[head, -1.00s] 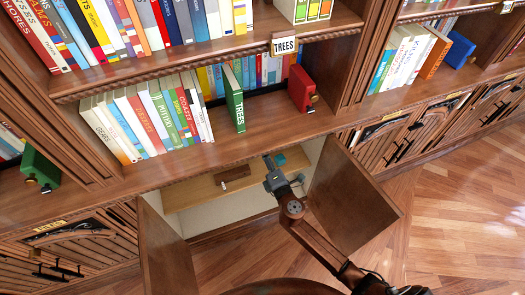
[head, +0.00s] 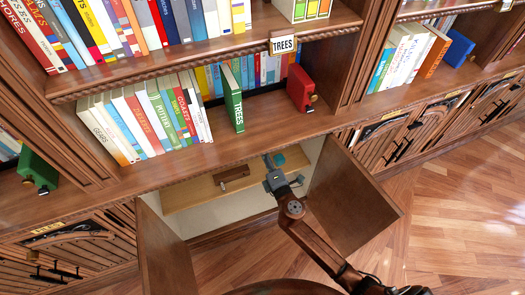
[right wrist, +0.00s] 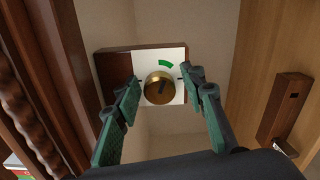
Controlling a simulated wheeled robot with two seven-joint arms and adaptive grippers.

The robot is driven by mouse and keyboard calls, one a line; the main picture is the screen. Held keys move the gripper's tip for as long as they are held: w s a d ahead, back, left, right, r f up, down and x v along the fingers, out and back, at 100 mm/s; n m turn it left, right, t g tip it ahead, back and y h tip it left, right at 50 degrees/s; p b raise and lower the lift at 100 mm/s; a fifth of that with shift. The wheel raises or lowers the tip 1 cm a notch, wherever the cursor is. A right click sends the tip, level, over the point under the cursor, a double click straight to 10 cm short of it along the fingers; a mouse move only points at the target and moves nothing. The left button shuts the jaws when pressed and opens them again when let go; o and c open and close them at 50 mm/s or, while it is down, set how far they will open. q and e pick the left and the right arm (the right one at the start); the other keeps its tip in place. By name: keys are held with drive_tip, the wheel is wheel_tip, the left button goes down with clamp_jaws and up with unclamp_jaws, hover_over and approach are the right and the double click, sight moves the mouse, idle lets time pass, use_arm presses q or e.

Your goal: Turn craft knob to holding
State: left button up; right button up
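A round brass knob (right wrist: 160,88) with a dark pointer line sits on a white plate (right wrist: 173,55). The plate has a green arc mark above the knob and is set on a dark wooden block (right wrist: 116,68). My right gripper (right wrist: 161,82) is open, with one green-padded finger on each side of the knob; I cannot tell whether they touch it. In the head view the right gripper (head: 269,164) reaches into the open lower cabinet, and the knob cannot be made out there. My left gripper is not in view.
Open cabinet doors stand left (head: 165,250) and right (head: 350,190) of my right arm. A brown block (head: 232,173) lies on the cabinet's inner shelf (head: 190,193). Above are books, a red bookend (head: 301,89) and a green bookend (head: 38,172). The floor at right is clear.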

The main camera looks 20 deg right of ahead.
drive_tip(key=shift+o, duration=0.3)
drive_tip(key=shift+s, duration=0.1)
drive_tip(key=s, duration=1.1)
drive_tip(key=shift+s+d, duration=0.15)
drive_tip(key=shift+s, duration=0.25)
